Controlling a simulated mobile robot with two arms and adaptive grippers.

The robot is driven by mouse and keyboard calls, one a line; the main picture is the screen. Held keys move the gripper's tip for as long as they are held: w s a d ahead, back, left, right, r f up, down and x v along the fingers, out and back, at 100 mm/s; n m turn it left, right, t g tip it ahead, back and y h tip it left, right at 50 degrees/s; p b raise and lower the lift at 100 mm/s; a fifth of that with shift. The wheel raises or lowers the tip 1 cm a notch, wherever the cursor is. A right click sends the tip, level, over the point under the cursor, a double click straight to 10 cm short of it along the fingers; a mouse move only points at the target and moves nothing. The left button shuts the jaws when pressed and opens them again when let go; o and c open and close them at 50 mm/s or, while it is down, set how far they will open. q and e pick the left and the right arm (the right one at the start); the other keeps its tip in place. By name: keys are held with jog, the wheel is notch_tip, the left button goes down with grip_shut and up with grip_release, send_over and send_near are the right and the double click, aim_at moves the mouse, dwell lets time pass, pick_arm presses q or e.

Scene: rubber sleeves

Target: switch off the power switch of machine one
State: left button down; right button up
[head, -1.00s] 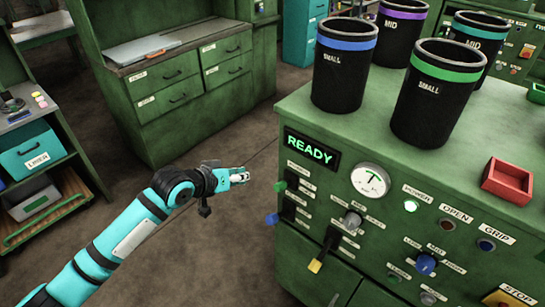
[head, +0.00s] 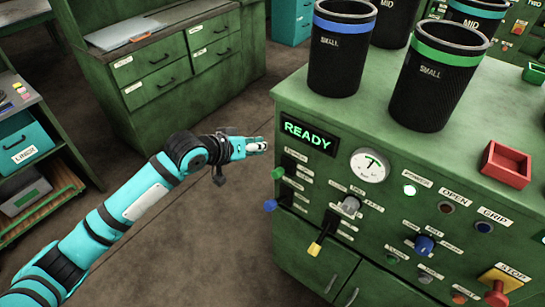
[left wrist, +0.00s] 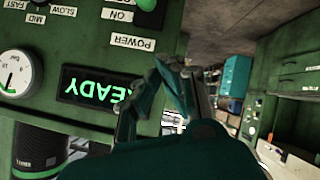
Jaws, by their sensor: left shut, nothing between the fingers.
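The green machine (head: 320,178) has a lit READY display (head: 308,133), which also shows upside down in the left wrist view (left wrist: 90,90). Below the display is the power switch with a green knob (head: 278,173). In the left wrist view the knob (left wrist: 148,5) is at the top edge, near the labels ON and POWER, with part of it cut off. A round POWER lamp (head: 409,190) glows pale green. My left gripper (head: 264,146) is shut and empty, in the air left of the display and apart from the switch. My right gripper is out of view.
A blue-tipped lever (head: 271,205) and a yellow-tipped lever (head: 314,249) stick out below the green knob. A red stop button (head: 497,293) is at lower right. Black bins (head: 342,50) and a red tray (head: 506,164) stand on top. Open floor lies left of the machine.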

aim_at(281, 171)
pick_arm(q)
jog(key=p+x, duration=0.1)
jog(key=x, duration=0.4)
jog(key=shift+d+f, duration=0.2)
jog(key=shift+f, duration=0.05)
jog(key=s+f, duration=0.1)
jog(key=s+f+p, duration=0.1)
jog(key=f, duration=0.1)
jog(key=shift+d, duration=0.2)
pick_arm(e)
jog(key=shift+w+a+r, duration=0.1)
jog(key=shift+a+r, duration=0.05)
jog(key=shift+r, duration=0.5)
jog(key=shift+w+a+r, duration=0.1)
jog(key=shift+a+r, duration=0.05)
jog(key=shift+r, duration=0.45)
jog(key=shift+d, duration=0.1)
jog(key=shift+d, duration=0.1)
pick_arm(q)
jog(key=shift+s+a+f+t+b, duration=0.1)
jog(key=shift+s+f+t+b, duration=0.15)
jog(key=shift+b, duration=0.3)
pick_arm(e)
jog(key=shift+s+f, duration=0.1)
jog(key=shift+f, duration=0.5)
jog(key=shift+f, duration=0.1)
